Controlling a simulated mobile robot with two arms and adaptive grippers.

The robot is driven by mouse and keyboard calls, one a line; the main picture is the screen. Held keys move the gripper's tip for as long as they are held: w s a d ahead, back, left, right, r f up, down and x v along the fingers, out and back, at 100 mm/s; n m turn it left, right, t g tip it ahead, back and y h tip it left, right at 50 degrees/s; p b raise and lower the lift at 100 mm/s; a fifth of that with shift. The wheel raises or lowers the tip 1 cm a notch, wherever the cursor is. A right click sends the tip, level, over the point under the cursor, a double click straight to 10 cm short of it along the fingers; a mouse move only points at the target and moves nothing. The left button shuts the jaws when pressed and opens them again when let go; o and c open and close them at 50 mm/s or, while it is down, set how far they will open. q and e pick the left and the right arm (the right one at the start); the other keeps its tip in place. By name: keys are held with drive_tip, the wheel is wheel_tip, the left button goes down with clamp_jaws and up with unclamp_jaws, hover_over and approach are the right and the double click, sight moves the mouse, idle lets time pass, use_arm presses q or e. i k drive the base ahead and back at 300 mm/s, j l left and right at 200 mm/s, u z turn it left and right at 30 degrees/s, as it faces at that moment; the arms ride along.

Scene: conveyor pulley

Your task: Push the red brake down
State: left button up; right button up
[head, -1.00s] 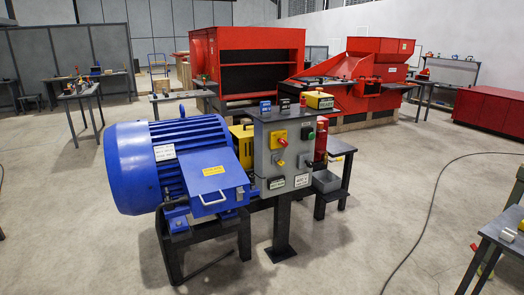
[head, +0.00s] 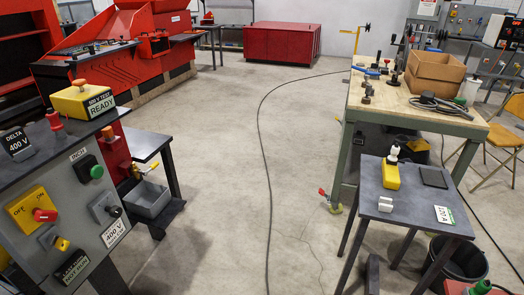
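A small red lever (head: 323,192) sticks out low at the near left leg of the wooden-topped workbench (head: 368,120), beside a yellow-green foot or caster (head: 335,208) near the floor. It looks like a brake pedal, but it is too small to tell whether it is up or down. Neither of my grippers is in view, and nothing touches the lever.
A grey control panel (head: 95,185) with switches stands at the left, by a dark side table (head: 145,143). A small dark table (head: 410,210) stands before the workbench. A cable (head: 265,150) crosses the open floor between them. A red cabinet (head: 287,43) stands behind.

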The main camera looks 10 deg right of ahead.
sight(321, 191)
drive_tip(key=i+z, duration=0.4)
drive_tip(key=i+j+z, duration=0.25)
drive_tip(key=i+z, duration=0.15)
drive_tip(key=i, duration=0.1)
